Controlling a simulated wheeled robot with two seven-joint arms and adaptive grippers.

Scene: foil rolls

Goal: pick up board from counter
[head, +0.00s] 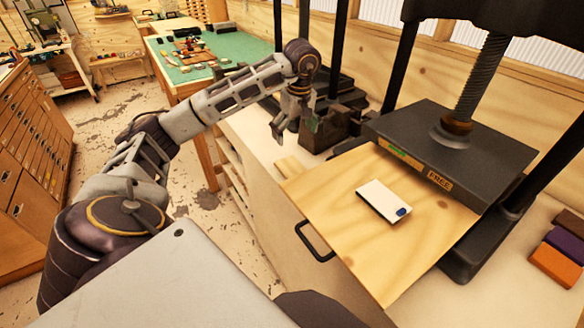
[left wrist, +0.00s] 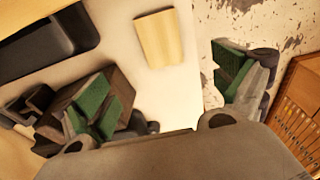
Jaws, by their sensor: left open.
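A small pale wooden board (head: 290,168) lies flat on the white counter (head: 249,128), beside the press. It also shows in the left wrist view (left wrist: 159,38), lying near the counter's edge. My left gripper (head: 296,124) hangs above the counter, beyond the board in the head view. Its green-padded fingers are spread wide with nothing between them, and it does not touch the board. In the left wrist view the open fingers (left wrist: 170,95) are apart, with bare counter between them. My right gripper is not in view.
A dark brown block (head: 335,130) stands close to my left gripper. Coloured blocks (head: 562,255) sit at the right.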

